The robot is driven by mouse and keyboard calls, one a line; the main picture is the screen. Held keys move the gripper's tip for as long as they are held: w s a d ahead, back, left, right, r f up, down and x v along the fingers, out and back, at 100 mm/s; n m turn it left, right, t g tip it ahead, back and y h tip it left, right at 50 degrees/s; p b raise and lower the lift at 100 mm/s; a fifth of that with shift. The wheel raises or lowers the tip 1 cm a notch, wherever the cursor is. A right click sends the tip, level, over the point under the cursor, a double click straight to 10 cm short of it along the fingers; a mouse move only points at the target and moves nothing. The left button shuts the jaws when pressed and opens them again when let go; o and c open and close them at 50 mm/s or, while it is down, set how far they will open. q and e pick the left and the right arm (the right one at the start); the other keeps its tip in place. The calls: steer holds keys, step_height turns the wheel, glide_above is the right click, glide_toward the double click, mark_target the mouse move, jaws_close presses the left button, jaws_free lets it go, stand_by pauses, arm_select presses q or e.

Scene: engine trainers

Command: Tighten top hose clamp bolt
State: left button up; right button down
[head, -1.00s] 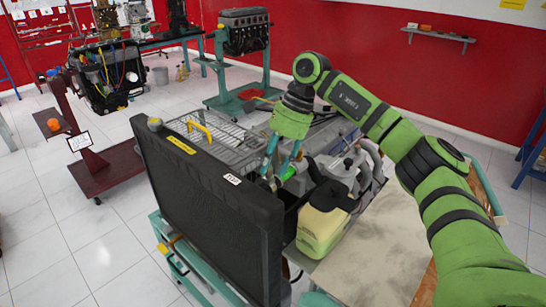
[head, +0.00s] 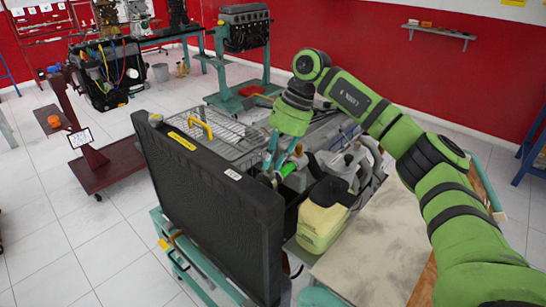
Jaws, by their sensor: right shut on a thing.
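My right gripper (head: 275,174) reaches down from the upper right behind the black radiator (head: 205,205) of the engine trainer. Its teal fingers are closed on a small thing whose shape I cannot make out. A bright green cylindrical part (head: 288,168) shows just right of the fingertips. I cannot tell whether it is the hose or part of what I hold. The hose clamp and its bolt are too small or hidden by the fingers and radiator. My left gripper is not in view.
A pale yellow-green tank (head: 322,222) and a grey engine part (head: 346,170) stand right of the gripper. A wire grille with a yellow handle (head: 201,128) lies to its left. A worn tabletop (head: 375,245) is clear at the right. Other trainers stand farther back.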

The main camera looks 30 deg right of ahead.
steer(key=shift+d+f, duration=0.1)
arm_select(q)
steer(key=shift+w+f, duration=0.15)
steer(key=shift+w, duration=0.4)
